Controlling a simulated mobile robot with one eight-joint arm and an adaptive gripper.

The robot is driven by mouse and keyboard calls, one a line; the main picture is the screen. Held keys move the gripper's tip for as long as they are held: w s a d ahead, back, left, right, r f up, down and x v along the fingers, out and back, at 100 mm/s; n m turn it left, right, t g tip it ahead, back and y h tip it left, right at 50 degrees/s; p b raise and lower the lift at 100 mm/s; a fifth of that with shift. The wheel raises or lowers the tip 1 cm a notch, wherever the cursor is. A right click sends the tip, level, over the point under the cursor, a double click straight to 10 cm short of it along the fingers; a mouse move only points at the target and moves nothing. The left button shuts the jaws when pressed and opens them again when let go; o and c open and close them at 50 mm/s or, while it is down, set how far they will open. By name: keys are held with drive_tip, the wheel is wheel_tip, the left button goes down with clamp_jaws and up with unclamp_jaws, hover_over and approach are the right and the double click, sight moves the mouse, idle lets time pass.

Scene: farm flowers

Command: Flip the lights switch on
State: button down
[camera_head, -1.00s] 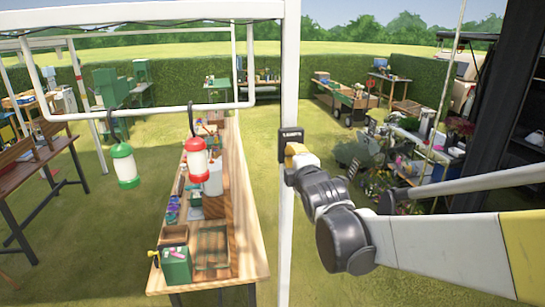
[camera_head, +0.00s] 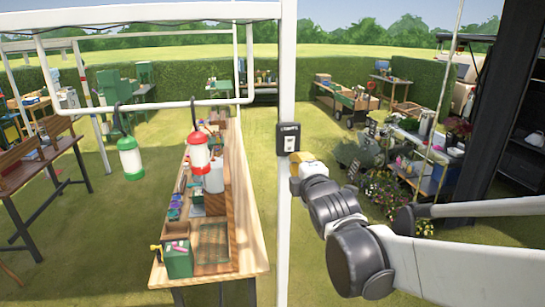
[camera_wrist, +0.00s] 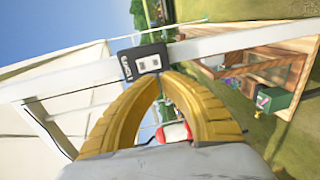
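The lights switch (camera_head: 289,138) is a black box with a white rocker and a "LIGHTS" label, fixed on a white post (camera_head: 285,220). In the wrist view the switch (camera_wrist: 148,61) shows just beyond the fingertips, tilted. My gripper (camera_head: 298,158) is just below and right of the switch in the head view. In the wrist view its yellow fingers (camera_wrist: 161,77) arch together at the tips, with nothing between them. I cannot tell whether the tips touch the box. A green-capped lantern (camera_head: 131,160) and a red-capped lantern (camera_head: 199,155) hang left of the post.
A wooden workbench (camera_head: 252,255) with small items and a green box (camera_head: 178,260) stands left of the post. A white frame bar (camera_head: 150,108) carries the lanterns. Plants and shelves (camera_head: 430,175) stand at the right. Grass lies open between the benches.

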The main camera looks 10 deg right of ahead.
drive_tip(key=shift+s, duration=3)
drive_tip(key=s+f+m+g+b, duration=0.3)
drive_tip(key=s+f+m+b, duration=0.3)
drive_tip(key=f+b, duration=0.4)
drive_tip(key=s+f+m+g+b, duration=0.3)
drive_tip(key=s+f+m+b, duration=0.3)
drive_tip(key=f, duration=1.5)
drive_tip(key=s+f+m+g+b, duration=0.3)
drive_tip(key=s+f+m+b, duration=0.3)
drive_tip(key=f+b, duration=1)
drive_tip(key=shift+s+d+g, duration=0.3)
drive_tip(key=shift+s+d, duration=0.1)
drive_tip(key=shift+s, duration=0.75)
drive_tip(key=shift+f, duration=0.1)
